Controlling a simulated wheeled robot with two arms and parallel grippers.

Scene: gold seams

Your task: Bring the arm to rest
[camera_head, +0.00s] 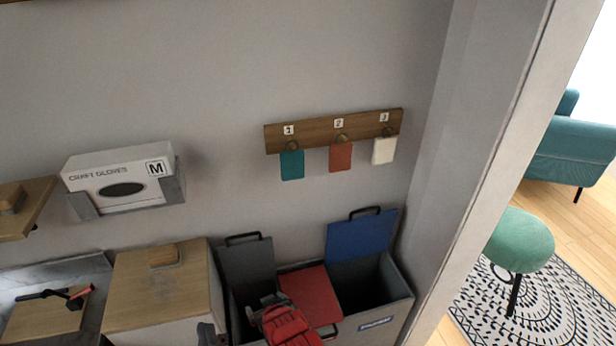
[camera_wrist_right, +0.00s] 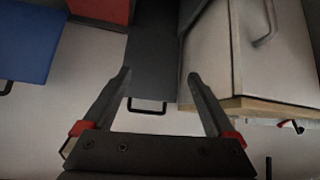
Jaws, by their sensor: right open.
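My right gripper (camera_wrist_right: 159,75) is open in the right wrist view, with nothing held between its fingers. The raised dark grey bin lid (camera_wrist_right: 153,45) with its black handle shows behind the fingers. In the head view my red right wrist is at the bottom, over the dark grey bin (camera_head: 240,306), and hides part of it. Whether it touches the bin cannot be told. A small dark part of my left gripper (camera_head: 207,333) shows at the bottom edge, in front of the wooden-topped cabinet (camera_head: 130,300); its jaw opening is not clear.
The red lid (camera_head: 309,296) is down; the blue lid (camera_head: 362,235) is raised. A glove box (camera_head: 118,182) and a hook rack (camera_head: 335,130) with three coloured tags hang on the wall. A black-and-red tool (camera_head: 75,297) lies at left. A wall edge (camera_head: 490,170) stands right of the bins.

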